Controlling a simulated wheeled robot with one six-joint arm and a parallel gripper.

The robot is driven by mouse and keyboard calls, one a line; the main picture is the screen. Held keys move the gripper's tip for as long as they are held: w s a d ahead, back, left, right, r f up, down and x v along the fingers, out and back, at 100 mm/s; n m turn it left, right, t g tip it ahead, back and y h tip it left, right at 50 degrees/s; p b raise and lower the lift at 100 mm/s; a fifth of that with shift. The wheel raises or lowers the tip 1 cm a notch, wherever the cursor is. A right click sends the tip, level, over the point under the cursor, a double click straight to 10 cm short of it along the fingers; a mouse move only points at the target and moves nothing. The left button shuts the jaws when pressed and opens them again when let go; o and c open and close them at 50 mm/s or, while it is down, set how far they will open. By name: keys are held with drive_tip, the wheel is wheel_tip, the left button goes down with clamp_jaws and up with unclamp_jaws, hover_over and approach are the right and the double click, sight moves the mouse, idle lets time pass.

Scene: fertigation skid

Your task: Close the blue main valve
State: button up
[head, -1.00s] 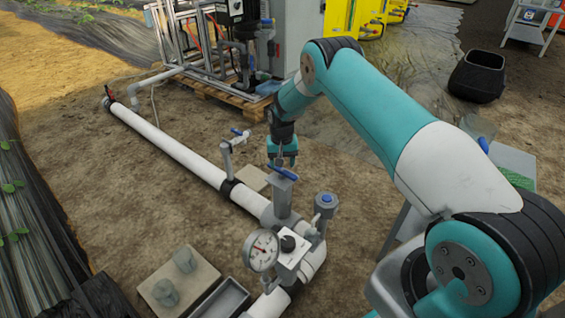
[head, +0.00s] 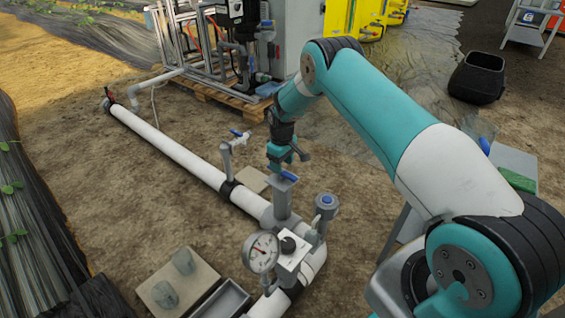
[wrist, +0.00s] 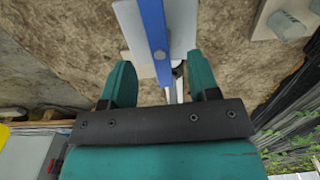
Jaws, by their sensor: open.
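The main valve's blue lever handle (head: 289,176) sits on top of a grey valve body (head: 282,198) on the white pipe. Part of the handle is hidden behind my gripper in the head view. My gripper (head: 279,168) is just above the handle, pointing down. In the wrist view the blue handle (wrist: 152,30) runs from the top edge down toward the gap between the fingers. My gripper (wrist: 161,82) is open there, one teal finger on each side of the handle's line. I cannot tell whether either finger touches it.
A smaller blue-handled valve (head: 236,135) rises from the pipe (head: 165,145) to the left. A pressure gauge (head: 262,250) and a blue-capped fitting (head: 326,203) stand close in front. A concrete block (head: 170,280) lies at lower left. Bare soil surrounds the pipe.

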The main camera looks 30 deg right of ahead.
idle(0.4)
drive_tip(key=shift+f+b, duration=1.5)
drive_tip(key=shift+f, duration=0.8)
